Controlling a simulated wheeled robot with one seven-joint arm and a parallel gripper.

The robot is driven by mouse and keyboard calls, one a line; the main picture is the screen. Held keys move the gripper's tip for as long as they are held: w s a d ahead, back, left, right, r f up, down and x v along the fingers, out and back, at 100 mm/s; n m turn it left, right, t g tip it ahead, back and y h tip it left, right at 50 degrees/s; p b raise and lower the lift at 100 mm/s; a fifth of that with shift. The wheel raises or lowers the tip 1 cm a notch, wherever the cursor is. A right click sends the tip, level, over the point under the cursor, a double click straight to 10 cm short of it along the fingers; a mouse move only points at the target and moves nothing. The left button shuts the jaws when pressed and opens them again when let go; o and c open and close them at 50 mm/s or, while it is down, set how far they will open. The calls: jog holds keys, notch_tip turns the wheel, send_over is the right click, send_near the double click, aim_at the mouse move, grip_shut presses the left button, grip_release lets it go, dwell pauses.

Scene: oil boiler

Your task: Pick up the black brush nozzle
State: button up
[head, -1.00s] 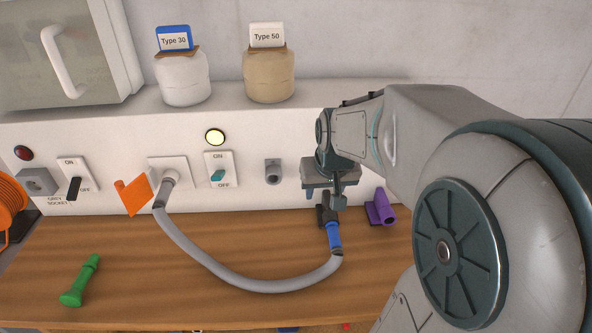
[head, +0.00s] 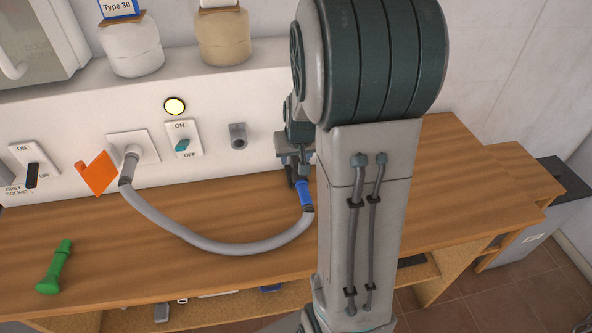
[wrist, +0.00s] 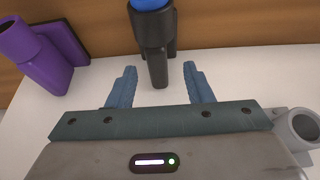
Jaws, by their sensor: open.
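A black nozzle-like piece (wrist: 153,32) sits at the blue end (wrist: 150,4) of the grey hose in the wrist view. Its narrow stub points toward my gripper. I cannot see any bristles on it. My gripper (wrist: 160,72) is open, with one finger on each side of the stub and visible gaps between. In the head view, my gripper (head: 300,162) is close to the wall above the blue hose end (head: 304,194). My arm and gripper hide most of the black piece there.
A grey wall socket (head: 238,137) is left of my gripper. A green nozzle (head: 54,268) lies on the bench (head: 150,275), whose front middle is clear.

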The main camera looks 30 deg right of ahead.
aim_at(296, 161)
jog(key=shift+s+x, duration=0.1)
jog(key=shift+x, duration=1)
jog(key=shift+s+x, duration=0.15)
jog(key=shift+x, duration=1)
jog(key=shift+f, duration=0.1)
grip_shut()
